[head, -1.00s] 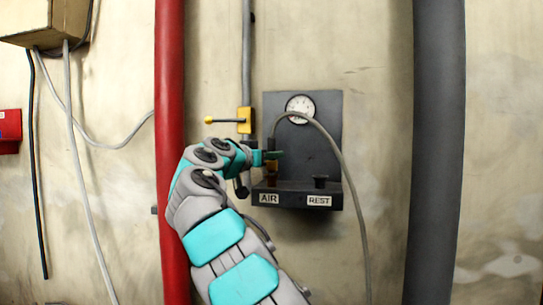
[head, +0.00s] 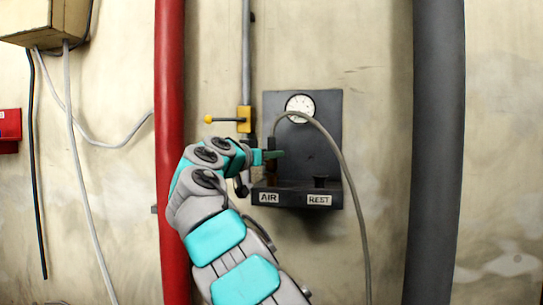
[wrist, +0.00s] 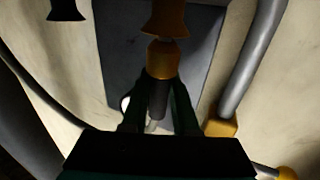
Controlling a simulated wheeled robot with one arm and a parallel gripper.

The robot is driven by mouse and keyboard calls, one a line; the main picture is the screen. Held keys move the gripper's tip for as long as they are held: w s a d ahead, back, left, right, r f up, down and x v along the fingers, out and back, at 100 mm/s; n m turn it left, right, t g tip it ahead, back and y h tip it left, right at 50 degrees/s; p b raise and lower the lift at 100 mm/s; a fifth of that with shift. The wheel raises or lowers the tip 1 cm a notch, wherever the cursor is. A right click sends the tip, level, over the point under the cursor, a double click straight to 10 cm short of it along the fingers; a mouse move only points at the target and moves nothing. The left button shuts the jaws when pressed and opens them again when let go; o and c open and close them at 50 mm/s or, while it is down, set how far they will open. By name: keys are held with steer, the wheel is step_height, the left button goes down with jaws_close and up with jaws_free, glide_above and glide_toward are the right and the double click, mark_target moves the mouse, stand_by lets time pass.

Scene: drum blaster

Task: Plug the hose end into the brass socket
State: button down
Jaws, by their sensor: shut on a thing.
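My gripper (head: 268,155) is shut on the hose end (wrist: 162,62), in front of the dark wall panel and above the AIR label. In the wrist view, the gripper's two fingers (wrist: 158,108) close on its dark sleeve, with the brass tip sticking out. The flared brass socket (wrist: 167,16) is straight ahead of the tip, roughly in line. Tip and socket look very close; I cannot tell whether they touch. In the head view, the grey hose (head: 345,165) arches up from the gripper and hangs down to the right.
The dark panel (head: 325,140) carries a round gauge (head: 300,106) and a black REST post (head: 320,181). A yellow valve (head: 244,119) on a thin grey pipe is just left of it. A red pipe (head: 170,70) and a thick grey pipe (head: 436,120) flank the area.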

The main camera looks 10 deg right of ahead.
steer(key=shift+f+b, duration=0.75)
stand_by(0.4)
steer(key=c, duration=1)
jaws_free()
steer(key=shift+o, duration=0.2)
steer(key=shift+s+a, duration=0.1)
steer(key=b+v, duration=0.3)
steer(key=v, duration=0.7)
steer(key=shift+s+a, duration=0.25)
steer(key=shift+s, duration=0.05)
steer(key=shift+r, duration=0.1)
